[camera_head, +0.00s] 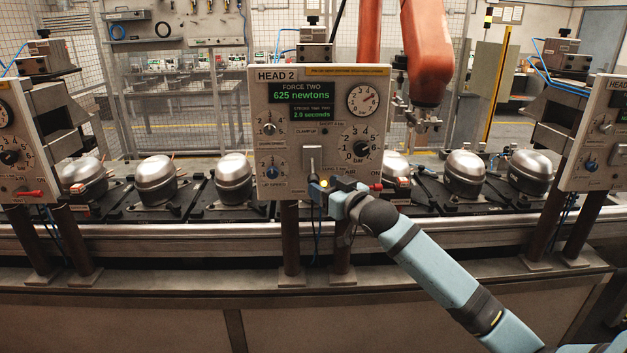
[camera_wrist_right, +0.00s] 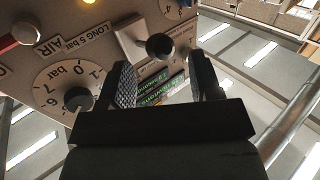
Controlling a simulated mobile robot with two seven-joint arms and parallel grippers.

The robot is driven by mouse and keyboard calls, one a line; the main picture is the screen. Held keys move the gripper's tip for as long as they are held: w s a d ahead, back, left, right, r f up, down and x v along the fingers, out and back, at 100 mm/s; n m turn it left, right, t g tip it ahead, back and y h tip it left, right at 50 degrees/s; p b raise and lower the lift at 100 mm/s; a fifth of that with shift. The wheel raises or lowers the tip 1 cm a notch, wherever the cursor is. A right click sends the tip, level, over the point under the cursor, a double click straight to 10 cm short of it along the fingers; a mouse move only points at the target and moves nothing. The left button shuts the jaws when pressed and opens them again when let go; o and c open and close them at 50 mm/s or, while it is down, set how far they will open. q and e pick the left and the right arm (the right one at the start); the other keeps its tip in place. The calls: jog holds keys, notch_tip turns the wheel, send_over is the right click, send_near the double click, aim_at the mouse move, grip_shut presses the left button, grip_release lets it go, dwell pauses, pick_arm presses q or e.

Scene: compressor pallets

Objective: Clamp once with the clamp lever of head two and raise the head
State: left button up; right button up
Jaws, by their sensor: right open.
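The head two panel (camera_head: 264,130) stands in the middle of the head view. Its display (camera_head: 301,93) reads "FORCE TWO 625 newtons", with "2.0 seconds" below. The clamp lever (camera_head: 312,160) sits on a pale plate low on the panel. My right gripper (camera_head: 325,187) is just below the lever, partly hidden by my own wrist. In the right wrist view the lever's dark round knob (camera_wrist_right: 160,46) shows beyond the open fingers (camera_wrist_right: 163,82), between their directions. The fingers look apart from the knob. My left gripper is in neither view.
A gauge (camera_head: 363,99), a bar dial (camera_head: 361,148) and a blue knob (camera_head: 272,172) share the panel. Silver compressors (camera_head: 156,180) on black pallets line the conveyor behind. Neighbouring panels (camera_head: 602,140) stand at both sides. An orange robot arm (camera_head: 427,50) hangs behind.

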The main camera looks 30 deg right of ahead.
aim_at(318, 182)
jog(key=w, duration=0.4)
jog(key=shift+w+a, duration=0.15)
jog(key=shift+w, duration=0.25)
jog(key=c, duration=1)
grip_shut()
